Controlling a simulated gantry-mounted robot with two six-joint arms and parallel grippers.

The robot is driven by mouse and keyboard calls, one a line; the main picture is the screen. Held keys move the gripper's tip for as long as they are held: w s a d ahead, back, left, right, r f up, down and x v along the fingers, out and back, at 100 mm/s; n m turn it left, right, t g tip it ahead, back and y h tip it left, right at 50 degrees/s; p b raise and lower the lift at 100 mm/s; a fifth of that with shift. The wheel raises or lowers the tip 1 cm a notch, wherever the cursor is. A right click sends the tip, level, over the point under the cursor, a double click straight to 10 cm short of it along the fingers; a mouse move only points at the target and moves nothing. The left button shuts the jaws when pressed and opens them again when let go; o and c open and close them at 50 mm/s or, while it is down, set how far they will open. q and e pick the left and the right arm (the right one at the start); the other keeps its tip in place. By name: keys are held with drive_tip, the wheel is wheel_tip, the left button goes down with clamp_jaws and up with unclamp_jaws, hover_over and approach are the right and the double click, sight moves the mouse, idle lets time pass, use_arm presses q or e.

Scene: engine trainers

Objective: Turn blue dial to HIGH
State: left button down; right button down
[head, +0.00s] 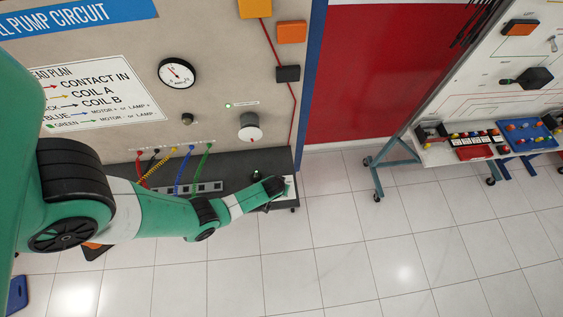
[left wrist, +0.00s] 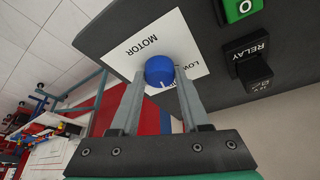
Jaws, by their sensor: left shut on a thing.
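The blue dial (left wrist: 159,71) sits on a white label plate (left wrist: 145,45) on a dark panel in the left wrist view. The plate reads MOTOR and LOW, upside down in that view; other lettering is partly covered by a finger. A small white mark shows on the dial's near edge. My left gripper (left wrist: 160,88) is shut on the dial, with one finger on each side of it. In the head view my left gripper (head: 282,188) is at the right end of the dark bench, and the dial cannot be made out there. My right gripper is not in view.
Coloured cables (head: 178,170) hang from the trainer board left of my gripper. Another trainer cart (head: 470,140) stands at the right. The tiled floor between is clear.

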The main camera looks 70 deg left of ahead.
use_arm(q)
drive_tip(key=m+t+h, duration=0.1)
drive_tip(key=m, duration=0.3)
drive_tip(key=shift+s+a+p, duration=0.15)
drive_tip(key=shift+p, duration=0.15)
drive_tip(key=shift+a+m+t+h+b, duration=0.1)
drive_tip(key=shift+m+t+h+b, duration=0.3)
drive_tip(key=shift+m, duration=1)
drive_tip(key=shift+m+h+b, duration=0.1)
drive_tip(key=shift+m+h, duration=0.6)
drive_tip(key=shift+m, duration=0.7)
drive_tip(key=shift+c, duration=1.9)
unclamp_jaws()
